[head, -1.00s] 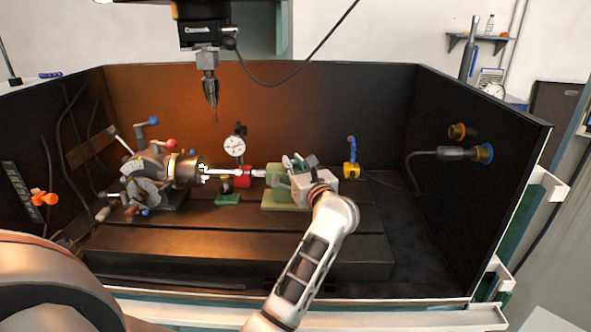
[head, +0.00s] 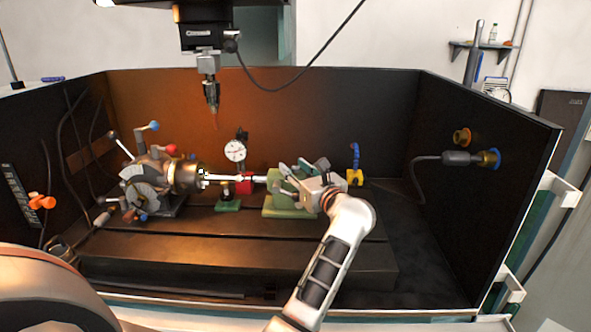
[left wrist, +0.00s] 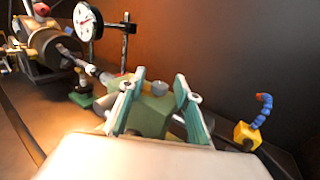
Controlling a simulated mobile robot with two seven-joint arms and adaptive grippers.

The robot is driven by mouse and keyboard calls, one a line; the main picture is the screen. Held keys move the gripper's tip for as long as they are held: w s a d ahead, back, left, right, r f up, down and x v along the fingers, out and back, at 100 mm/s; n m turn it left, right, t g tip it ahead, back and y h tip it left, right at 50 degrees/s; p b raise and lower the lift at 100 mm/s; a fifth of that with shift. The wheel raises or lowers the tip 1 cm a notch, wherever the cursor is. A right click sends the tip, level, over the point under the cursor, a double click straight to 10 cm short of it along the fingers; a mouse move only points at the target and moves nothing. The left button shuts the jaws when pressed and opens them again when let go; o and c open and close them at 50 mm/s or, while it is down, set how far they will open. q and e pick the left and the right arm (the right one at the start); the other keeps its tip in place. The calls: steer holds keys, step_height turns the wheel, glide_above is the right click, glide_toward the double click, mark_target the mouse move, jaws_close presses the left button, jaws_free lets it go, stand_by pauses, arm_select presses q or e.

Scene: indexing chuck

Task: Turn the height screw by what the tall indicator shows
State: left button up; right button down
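The tall indicator (head: 235,151), a white round dial on a dark post with a red base, stands behind the work area; it also shows in the left wrist view (left wrist: 84,22). Its reading is too small to tell. A green tailstock (head: 280,204) stands right of it. My left gripper (head: 306,167) is over the tailstock. In the left wrist view its fingers (left wrist: 155,100) are apart, with a grey round knob (left wrist: 158,87) on the tailstock's top between them. I cannot tell if this knob is the height screw. No contact is visible. My right gripper is out of view.
The indexing chuck (head: 180,173) with levers stands at the left. A small green-based support (head: 228,205) stands under the thin bar. A yellow block with a blue hose (head: 354,176) is behind the tailstock at right. Dark walls enclose the table (head: 220,255); its front is clear.

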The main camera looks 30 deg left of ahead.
mark_target(295, 168)
arm_select(q)
steer(key=shift+r, duration=0.35)
step_height(295, 168, up, 9)
steer(key=shift+r, duration=0.15)
stand_by(0.8)
